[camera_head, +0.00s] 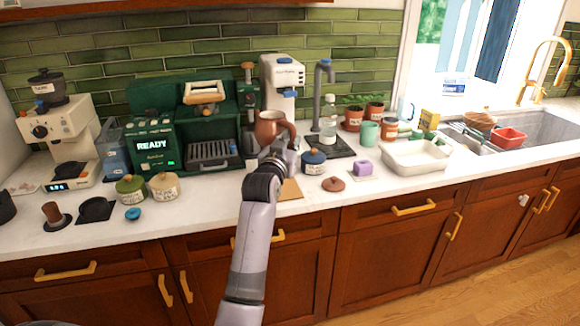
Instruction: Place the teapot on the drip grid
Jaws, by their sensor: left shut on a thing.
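The brown teapot (269,124) is upright in front of the white dispenser, its handle to the right. My left gripper (286,142) is shut on it at the handle side; the fingertips are small and partly hidden. I cannot tell how far the teapot is above the counter. A ribbed grid (210,151) lies at the foot of the green espresso machine (158,146), left of the teapot. A dark drip tray (340,147) lies under the grey tap, right of the teapot. I cannot tell which is the named drip grid. My right gripper is not in view.
A blue-lidded jar (314,162) and a brown lid (333,184) stand close right of my gripper. Green-lidded (130,189) and cream (164,187) jars stand front left. A white basin (416,157) is farther right. The counter (217,197) is clear before the espresso machine.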

